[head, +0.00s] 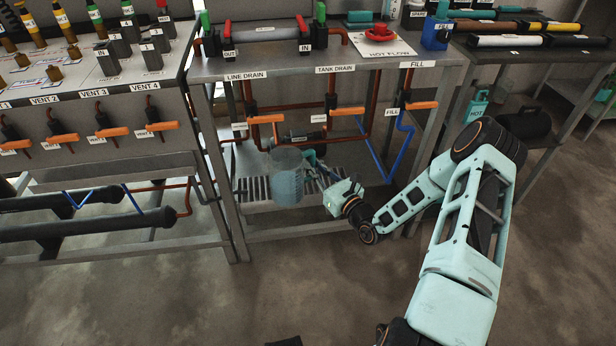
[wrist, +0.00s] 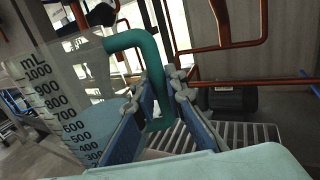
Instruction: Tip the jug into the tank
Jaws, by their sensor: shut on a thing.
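The jug (head: 288,184) is clear with mL marks and a teal handle, and bluish liquid shows in its lower part. It is roughly upright over the slatted grate of the middle bench. In the wrist view the jug (wrist: 62,100) fills the left side. Its teal handle (wrist: 150,65) runs down between the fingers of my gripper (wrist: 165,95), which is shut on it. In the head view my gripper (head: 318,168) is at the jug's right side. I cannot tell whether the jug's base touches the grate. No part is clearly readable as the tank.
The grate (head: 252,190) lies below the bench top, with copper pipes and orange-handled valves (head: 346,111) above it. A blue hose (head: 372,150) runs at the right. A dark labelled unit (wrist: 228,98) stands behind the handle. The floor in front is clear.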

